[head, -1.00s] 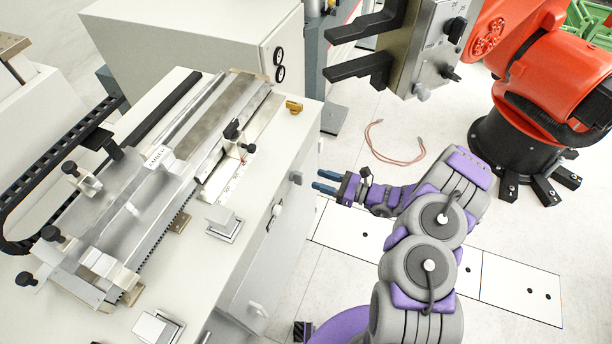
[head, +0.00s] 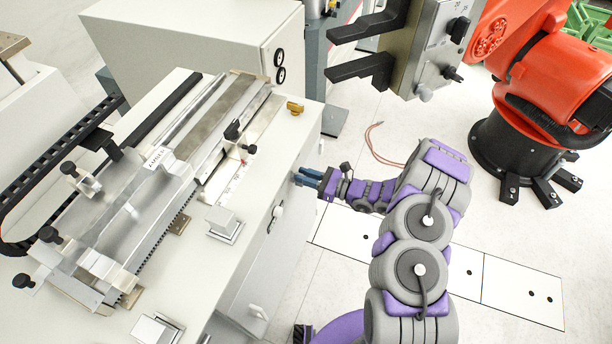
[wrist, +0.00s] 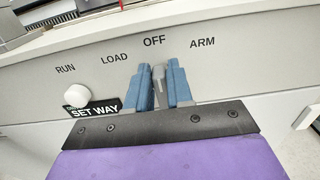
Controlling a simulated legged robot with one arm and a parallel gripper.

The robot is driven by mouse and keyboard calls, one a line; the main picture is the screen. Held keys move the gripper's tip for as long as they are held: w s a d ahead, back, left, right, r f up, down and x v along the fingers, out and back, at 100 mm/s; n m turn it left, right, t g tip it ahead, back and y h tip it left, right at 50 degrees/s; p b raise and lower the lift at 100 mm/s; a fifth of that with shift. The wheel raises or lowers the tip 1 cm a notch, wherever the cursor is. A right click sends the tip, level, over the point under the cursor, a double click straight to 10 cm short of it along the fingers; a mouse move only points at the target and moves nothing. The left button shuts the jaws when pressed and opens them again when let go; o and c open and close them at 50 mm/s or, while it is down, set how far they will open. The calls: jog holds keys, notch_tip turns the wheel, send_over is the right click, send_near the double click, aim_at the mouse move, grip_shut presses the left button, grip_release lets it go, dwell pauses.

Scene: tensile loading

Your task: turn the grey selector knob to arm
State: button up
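The grey selector knob (wrist: 159,76) is on the front panel of the pale cabinet. In the wrist view its bar shows between my two blue fingers, pointing up toward the OFF label (wrist: 154,41). The ARM label (wrist: 202,43) is to the right; LOAD and RUN are to the left. My gripper (wrist: 159,88) is open, with one finger on each side of the knob and little room between. I cannot tell whether either finger touches it. In the head view my gripper (head: 299,175) is at the cabinet front and hides most of the knob.
A white round knob (wrist: 76,95) and a SET WAY plate (wrist: 96,109) sit left of my fingers. A bench fixture (head: 150,190) tops the cabinet. A red robot arm (head: 550,80) and a grey machine head (head: 430,50) stand behind. A cable lies on the floor.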

jog(key=shift+a, duration=0.15)
grip_shut()
jog(key=shift+m, duration=0.3)
jog(key=m, duration=0.2)
jog(key=w+m, duration=0.1)
jog(key=shift+d, duration=0.25)
jog(key=m, duration=0.3)
jog(key=w+m, duration=0.1)
jog(key=m, duration=0.1)
jog(key=shift+d+f, duration=0.15)
jog(key=shift+f, duration=0.2)
jog(key=shift+m, duration=0.3)
jog(key=shift+o, duration=2.1)
grip_release()
jog(key=shift+f, duration=0.1)
